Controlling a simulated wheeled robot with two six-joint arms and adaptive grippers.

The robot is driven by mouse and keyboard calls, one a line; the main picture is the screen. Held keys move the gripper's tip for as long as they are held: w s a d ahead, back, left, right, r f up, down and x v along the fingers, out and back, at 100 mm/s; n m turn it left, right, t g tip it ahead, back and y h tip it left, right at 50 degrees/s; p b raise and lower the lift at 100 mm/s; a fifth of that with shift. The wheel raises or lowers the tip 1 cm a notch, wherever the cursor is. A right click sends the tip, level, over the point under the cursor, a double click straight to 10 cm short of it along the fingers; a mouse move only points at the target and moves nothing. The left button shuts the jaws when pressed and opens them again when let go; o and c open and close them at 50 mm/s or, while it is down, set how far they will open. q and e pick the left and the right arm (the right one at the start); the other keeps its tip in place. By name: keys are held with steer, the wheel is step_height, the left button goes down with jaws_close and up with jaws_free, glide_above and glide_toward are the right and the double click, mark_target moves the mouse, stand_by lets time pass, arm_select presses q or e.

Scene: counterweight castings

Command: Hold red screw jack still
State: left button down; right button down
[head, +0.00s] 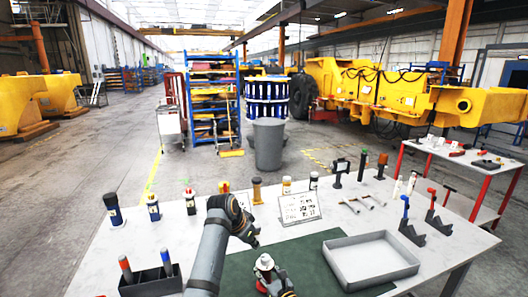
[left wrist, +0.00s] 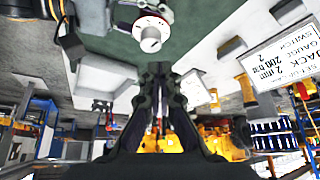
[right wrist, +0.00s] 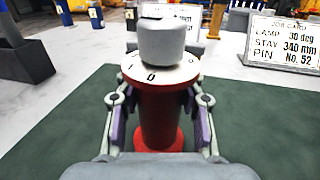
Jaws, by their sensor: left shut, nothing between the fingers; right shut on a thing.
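The red screw jack (right wrist: 160,118) stands upright on the green mat, with a white marked dial (right wrist: 150,72) and a rounded grey-white knob on top. My right gripper (right wrist: 160,125) is shut on its red body, one finger on each side. In the head view the jack's pale top (head: 264,262) shows at the bottom, beside my right gripper (head: 273,284). My left gripper (head: 252,241) is shut and empty, above the mat and behind the jack. The left wrist view shows its closed fingers (left wrist: 158,72) apart from the jack's knob (left wrist: 150,40).
The green mat (head: 238,272) lies at the table's front. A shallow grey tray (head: 370,262) is right of the jack. A black holder (head: 150,282) with tools is at left. White cards (head: 299,207) and a row of jacks and tools stand behind.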

arm_select(q)
steer(key=shift+f, duration=3.45)
steer(key=shift+w+d, duration=0.1)
steer(key=shift+d, duration=0.15)
steer(key=shift+s+d, duration=0.15)
steer(key=shift+s, duration=0.05)
steer(key=shift+s+d, duration=0.55)
steer(key=shift+d, duration=0.05)
steer(key=shift+d, duration=0.15)
steer(key=shift+s, duration=0.15)
steer(key=shift+s, duration=0.25)
step_height(320, 180, up, 6)
glide_above(261, 263)
steer(key=s, duration=0.4)
steer(key=shift+w+a, duration=0.25)
